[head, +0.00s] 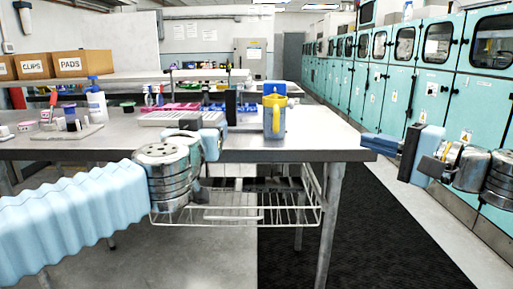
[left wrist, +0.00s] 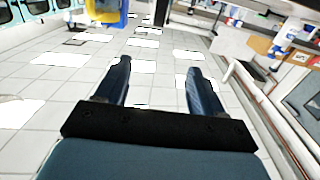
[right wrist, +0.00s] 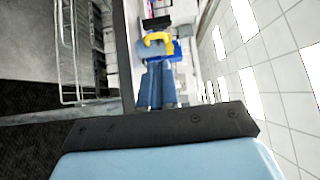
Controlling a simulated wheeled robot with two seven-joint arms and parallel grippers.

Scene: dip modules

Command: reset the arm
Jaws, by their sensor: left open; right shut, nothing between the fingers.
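My left gripper (head: 250,101) is raised above the right part of the steel table, pointing right. Its two blue fingers (left wrist: 158,82) stand apart with nothing between them in the left wrist view. My right gripper (head: 368,143) is at the right, beyond the table's right end, pointing left. Its blue fingers (right wrist: 155,86) are pressed together and empty in the right wrist view. A blue jug with a yellow handle (head: 275,122) stands upright near the table's front right edge, just right of the left gripper. It also shows beyond the right fingers (right wrist: 160,42).
The steel table (head: 300,143) carries a pink rack (head: 180,107), a white bottle (head: 96,106) and small items. Boxes marked CLIPS (head: 34,66) and PADS (head: 82,63) sit on the shelf. A wire basket (head: 240,213) hangs below. Teal cabinets (head: 430,85) line the right.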

